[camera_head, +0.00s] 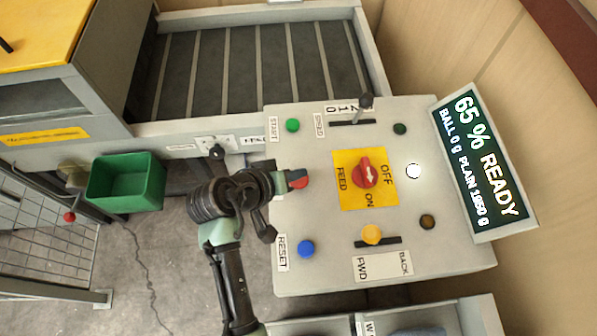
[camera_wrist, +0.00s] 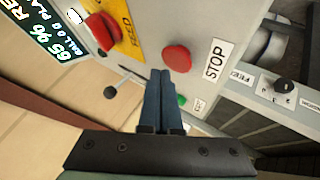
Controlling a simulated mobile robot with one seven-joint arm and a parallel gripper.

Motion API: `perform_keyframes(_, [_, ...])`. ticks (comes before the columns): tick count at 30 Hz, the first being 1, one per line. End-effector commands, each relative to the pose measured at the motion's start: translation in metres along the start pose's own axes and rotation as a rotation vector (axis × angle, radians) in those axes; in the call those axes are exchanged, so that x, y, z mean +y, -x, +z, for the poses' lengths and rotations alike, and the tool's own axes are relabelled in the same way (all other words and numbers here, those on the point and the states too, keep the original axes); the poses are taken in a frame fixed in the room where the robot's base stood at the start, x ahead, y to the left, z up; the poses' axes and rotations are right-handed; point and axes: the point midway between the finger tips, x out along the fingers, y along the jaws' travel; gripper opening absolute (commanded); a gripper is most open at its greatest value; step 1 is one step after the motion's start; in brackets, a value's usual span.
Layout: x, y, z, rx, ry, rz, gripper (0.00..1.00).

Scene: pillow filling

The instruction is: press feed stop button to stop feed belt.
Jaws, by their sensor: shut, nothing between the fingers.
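The red stop button (camera_head: 300,183) is on the left part of the grey control panel (camera_head: 330,220). My gripper (camera_head: 285,180) is shut and empty, with its tips right at the button's left side in the head view. In the wrist view the red button (camera_wrist: 177,58) stands just beyond the tips of my shut fingers (camera_wrist: 161,74), beside a STOP label (camera_wrist: 217,60). I cannot tell whether the tips touch it or whether it is pressed in. The feed belt (camera_head: 240,70) is a dark ribbed belt behind the panel.
A green start button (camera_head: 292,125), a blue reset button (camera_head: 306,248) and a red rotary switch (camera_head: 368,172) on a yellow plate are near. A lever (camera_head: 366,102) and a yellow knob (camera_head: 371,234) stick out. The display (camera_head: 485,165) reads 65 % READY. A green bin (camera_head: 125,183) is left.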

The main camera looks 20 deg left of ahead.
Motion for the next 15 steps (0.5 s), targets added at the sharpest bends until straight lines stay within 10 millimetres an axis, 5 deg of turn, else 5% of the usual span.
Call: perform_keyframes(15, [0.009, 0.012, -0.009, 0.002, -0.001, 0.0, 0.0])
